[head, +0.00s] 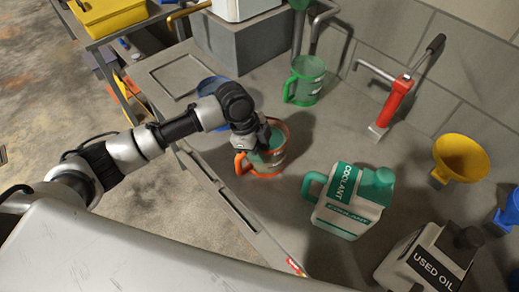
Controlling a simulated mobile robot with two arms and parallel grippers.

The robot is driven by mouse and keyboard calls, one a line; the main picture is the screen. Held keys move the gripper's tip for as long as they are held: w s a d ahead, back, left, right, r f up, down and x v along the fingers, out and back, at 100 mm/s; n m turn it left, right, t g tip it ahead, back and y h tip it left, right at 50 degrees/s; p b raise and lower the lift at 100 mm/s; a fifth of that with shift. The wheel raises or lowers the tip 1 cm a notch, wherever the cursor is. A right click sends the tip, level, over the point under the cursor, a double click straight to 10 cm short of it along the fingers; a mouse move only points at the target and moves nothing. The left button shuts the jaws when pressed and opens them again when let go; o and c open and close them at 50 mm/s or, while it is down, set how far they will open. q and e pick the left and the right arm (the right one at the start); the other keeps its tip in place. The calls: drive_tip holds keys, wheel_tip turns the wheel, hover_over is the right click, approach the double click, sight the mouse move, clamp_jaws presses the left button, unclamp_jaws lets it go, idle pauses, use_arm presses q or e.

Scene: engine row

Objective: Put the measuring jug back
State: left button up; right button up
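Several jugs are on the grey bench top. A jug with an orange rim and handle (272,163) stands near the front edge, with greenish content showing. A green jug (305,82) stands farther back. A blue round vessel (208,86) is partly hidden behind my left arm. My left gripper (258,146) is over the rim of the orange jug and covers part of it. I cannot tell whether its fingers are closed on the jug. My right gripper is not in view.
A coolant container (348,205) and a used oil container (425,262) stand at the right. A red hand pump (399,100) and a yellow funnel (460,157) are behind them. A grey block (240,45) is at the back. The bench between the green jug and coolant is clear.

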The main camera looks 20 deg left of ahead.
use_arm(q)
drive_tip(key=b+v, duration=0.1)
drive_tip(key=v, duration=1)
drive_tip(key=shift+r+b, duration=0.25)
drive_tip(key=shift+b, duration=0.05)
drive_tip(key=shift+f, duration=0.1)
